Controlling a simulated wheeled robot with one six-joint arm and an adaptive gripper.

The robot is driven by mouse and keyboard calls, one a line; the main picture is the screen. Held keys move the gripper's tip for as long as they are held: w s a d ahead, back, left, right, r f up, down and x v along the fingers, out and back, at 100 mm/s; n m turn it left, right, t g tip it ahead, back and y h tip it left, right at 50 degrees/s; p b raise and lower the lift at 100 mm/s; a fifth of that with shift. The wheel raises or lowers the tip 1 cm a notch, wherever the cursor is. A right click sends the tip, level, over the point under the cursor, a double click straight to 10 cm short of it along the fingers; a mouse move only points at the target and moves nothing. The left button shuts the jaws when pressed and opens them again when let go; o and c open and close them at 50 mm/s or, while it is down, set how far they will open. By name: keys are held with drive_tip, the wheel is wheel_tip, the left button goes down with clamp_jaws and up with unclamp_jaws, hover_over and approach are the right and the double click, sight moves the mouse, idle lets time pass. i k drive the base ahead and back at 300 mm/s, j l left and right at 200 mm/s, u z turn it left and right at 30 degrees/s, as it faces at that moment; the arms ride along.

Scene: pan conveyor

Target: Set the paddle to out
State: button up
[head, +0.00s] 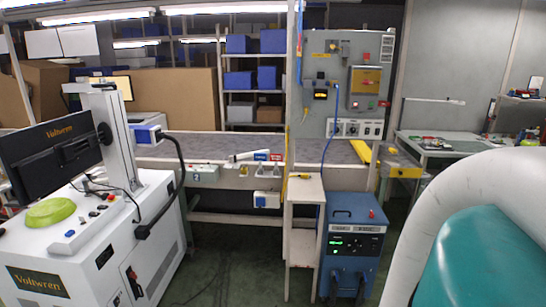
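A white bar with a dark end (243,156), possibly the paddle, lies along the front edge of the conveyor bench (215,146). A blue label (261,155) and a red label (277,156) are just to its right; their lettering is too small to read. I cannot tell the bar's setting. A large white and teal part of my own arm fills the lower right corner. My gripper is not in view.
A white Voltwren machine (120,230) stands at left. A grey control panel (318,80) rises behind a narrow stand (303,187) and a blue power unit (352,240). Another table (450,146) is at right. Green floor is free in the middle foreground.

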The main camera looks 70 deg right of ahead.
sight(252, 154)
drive_tip(key=z, duration=1.6)
drive_tip(key=i+j, duration=0.2)
drive_tip(key=i, duration=0.3)
drive_tip(key=i+j+z, duration=0.15)
drive_tip(key=i, duration=0.35)
drive_tip(key=i+j, duration=0.3)
drive_tip(key=i, duration=0.2)
drive_tip(key=i+j+z, duration=0.1)
drive_tip(key=i+j, duration=0.15)
drive_tip(key=i, duration=0.25)
drive_tip(key=i+j+z, duration=0.1)
drive_tip(key=i+j, duration=0.2)
drive_tip(key=i, duration=0.15)
